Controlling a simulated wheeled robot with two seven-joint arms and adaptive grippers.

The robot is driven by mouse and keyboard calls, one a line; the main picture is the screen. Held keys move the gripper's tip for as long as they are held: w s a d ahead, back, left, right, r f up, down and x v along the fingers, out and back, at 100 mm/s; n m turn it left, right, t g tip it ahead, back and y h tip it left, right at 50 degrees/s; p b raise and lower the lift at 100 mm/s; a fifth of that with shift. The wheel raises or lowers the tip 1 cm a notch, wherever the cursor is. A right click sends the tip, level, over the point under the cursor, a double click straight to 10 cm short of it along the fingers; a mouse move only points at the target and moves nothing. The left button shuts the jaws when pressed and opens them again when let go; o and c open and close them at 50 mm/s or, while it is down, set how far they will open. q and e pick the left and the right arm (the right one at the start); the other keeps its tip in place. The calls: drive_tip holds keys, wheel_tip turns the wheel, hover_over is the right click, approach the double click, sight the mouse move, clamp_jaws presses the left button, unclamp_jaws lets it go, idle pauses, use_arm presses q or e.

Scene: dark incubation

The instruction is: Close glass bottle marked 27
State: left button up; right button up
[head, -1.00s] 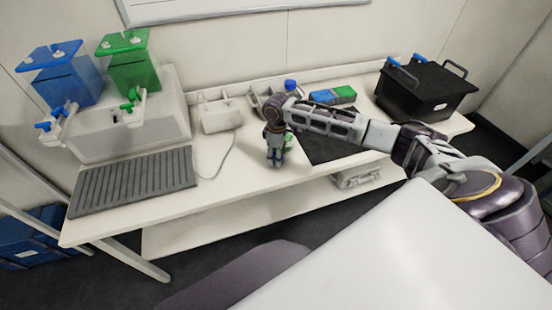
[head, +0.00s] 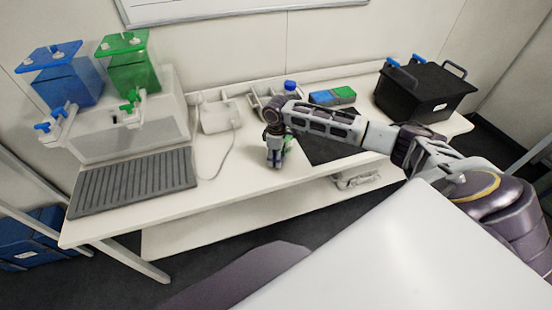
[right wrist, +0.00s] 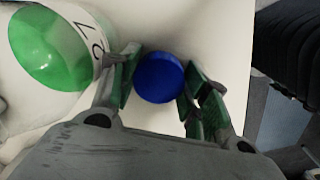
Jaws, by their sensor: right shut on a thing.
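The glass bottle marked 27 (right wrist: 82,15) is at the upper left of the right wrist view, with green contents and dark digits on its side. In the head view only a bit of green (head: 288,143) shows beside my right gripper (head: 275,164), which hides the rest of it. My right gripper (right wrist: 158,88) points down over the table and is shut on a round blue cap (right wrist: 159,77), held between its green pads. The cap is beside the bottle in the wrist view, apart from its green part. The bottle's mouth is not clearly visible. My left gripper is not in view.
A white rack (head: 262,101) with a blue-capped bottle (head: 291,86) stands behind my right gripper. A blue and green box (head: 332,96) and a black crate (head: 425,92) are to the right, on the table. A dark mat (head: 330,150) lies under my right arm.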

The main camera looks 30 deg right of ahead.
wheel_tip(320, 180, up, 10)
idle(0.7)
